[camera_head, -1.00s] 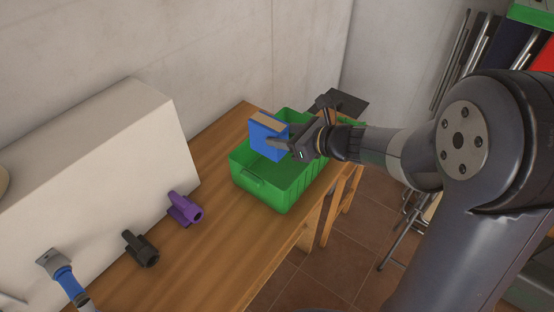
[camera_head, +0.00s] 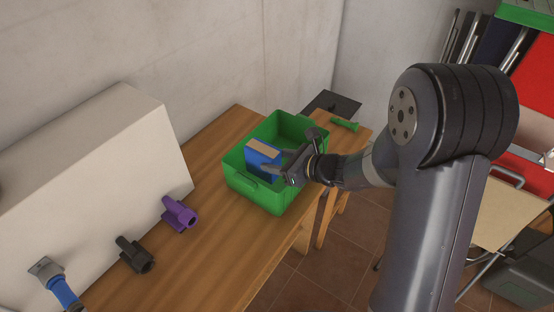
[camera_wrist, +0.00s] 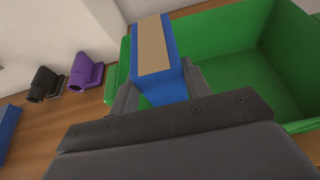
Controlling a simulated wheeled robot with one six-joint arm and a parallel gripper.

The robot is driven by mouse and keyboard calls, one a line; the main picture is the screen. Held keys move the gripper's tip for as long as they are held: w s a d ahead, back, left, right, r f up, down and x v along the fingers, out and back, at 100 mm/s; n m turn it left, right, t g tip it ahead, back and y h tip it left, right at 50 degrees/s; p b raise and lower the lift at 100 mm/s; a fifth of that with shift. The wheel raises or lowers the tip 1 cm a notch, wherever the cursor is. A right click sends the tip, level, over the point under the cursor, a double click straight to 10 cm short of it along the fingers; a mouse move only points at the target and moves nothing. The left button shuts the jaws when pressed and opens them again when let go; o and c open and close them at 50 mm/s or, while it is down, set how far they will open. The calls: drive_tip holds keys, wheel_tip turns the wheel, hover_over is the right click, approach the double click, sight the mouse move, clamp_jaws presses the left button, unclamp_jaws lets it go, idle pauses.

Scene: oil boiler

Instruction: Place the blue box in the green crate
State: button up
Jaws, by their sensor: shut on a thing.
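The blue box (camera_head: 262,157), with a tan strip on its top, is held in my gripper (camera_head: 283,172). In the head view it is over the near-left part of the green crate (camera_head: 240,184), with its lower part below rim height or in front of the far wall; I cannot tell which. In the wrist view the box (camera_wrist: 170,75) sits between the two fingers (camera_wrist: 160,97), and the crate (camera_wrist: 222,40) spreads to the right. The box's bottom is hidden. The crate floor seen to the right looks empty.
The crate stands on a wooden table (camera_head: 225,230) against the wall. A purple part (camera_head: 179,214) and a black part (camera_head: 135,254) lie left of it by a white block (camera_head: 90,165). A green part (camera_head: 345,124) and a dark plate (camera_head: 332,104) are behind.

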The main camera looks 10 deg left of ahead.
drive_tip(key=shift+f+b, duration=0.6)
drive_tip(key=shift+b, duration=0.05)
drive_tip(key=o, duration=1.1)
drive_tip(key=shift+c, duration=0.2)
drive_tip(key=shift+r, duration=0.1)
drive_tip(key=shift+d+r+p, duration=0.1)
drive_tip(key=shift+r+p, duration=0.75)
drive_tip(key=shift+p, duration=0.2)
drive_tip(key=b+v, duration=0.2)
drive_tip(key=v, duration=0.9)
drive_tip(key=shift+s+d, duration=0.2)
drive_tip(key=shift+d, duration=0.15)
drive_tip(key=shift+o, duration=0.4)
drive_tip(key=shift+f, duration=0.1)
